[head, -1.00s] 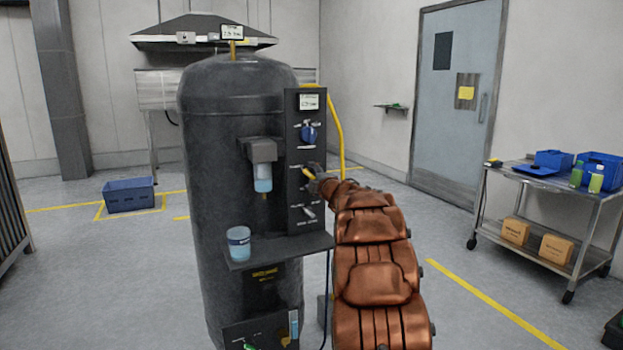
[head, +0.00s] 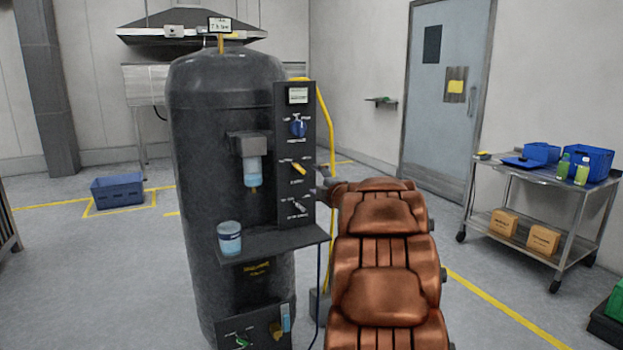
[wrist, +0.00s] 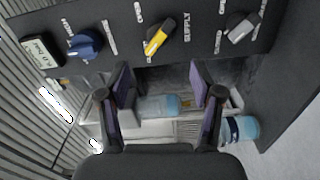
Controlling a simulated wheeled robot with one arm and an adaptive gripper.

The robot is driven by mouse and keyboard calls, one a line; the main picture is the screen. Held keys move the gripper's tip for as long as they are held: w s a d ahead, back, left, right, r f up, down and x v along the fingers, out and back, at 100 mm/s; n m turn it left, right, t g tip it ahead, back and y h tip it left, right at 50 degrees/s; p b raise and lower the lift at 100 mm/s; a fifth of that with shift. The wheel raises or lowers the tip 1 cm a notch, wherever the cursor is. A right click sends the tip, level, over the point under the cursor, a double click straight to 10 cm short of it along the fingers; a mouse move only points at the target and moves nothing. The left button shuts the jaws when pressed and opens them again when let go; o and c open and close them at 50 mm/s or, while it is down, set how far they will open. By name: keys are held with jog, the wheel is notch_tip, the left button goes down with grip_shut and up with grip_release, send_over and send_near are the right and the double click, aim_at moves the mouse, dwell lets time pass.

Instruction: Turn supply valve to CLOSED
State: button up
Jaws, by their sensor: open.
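The supply valve's yellow handle (head: 299,168) is in the middle of the black control panel (head: 293,233) on the dark tank. It sits diagonally, sloping down to the right in the head view. In the wrist view the yellow handle (wrist: 159,38) is above and beyond my fingertips, beside the word SUPPLY; the small position labels are hard to read. My gripper (wrist: 160,84) is open and empty, its two purple-padded fingers apart and clear of the handle. In the head view my gripper is mostly hidden at the panel's right edge, behind my arm.
A blue knob (head: 298,127) is above the yellow handle and a grey lever (head: 296,207) below it. A cup (head: 229,238) stands on the shelf (head: 275,246) under the filter bowl (head: 253,171). A yellow hose (head: 329,120) runs along the panel's right side. A cart (head: 540,177) stands at right.

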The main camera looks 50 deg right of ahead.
jog(key=shift+s+a, duration=0.25)
jog(key=shift+s, duration=0.4)
jog(key=shift+a, duration=0.1)
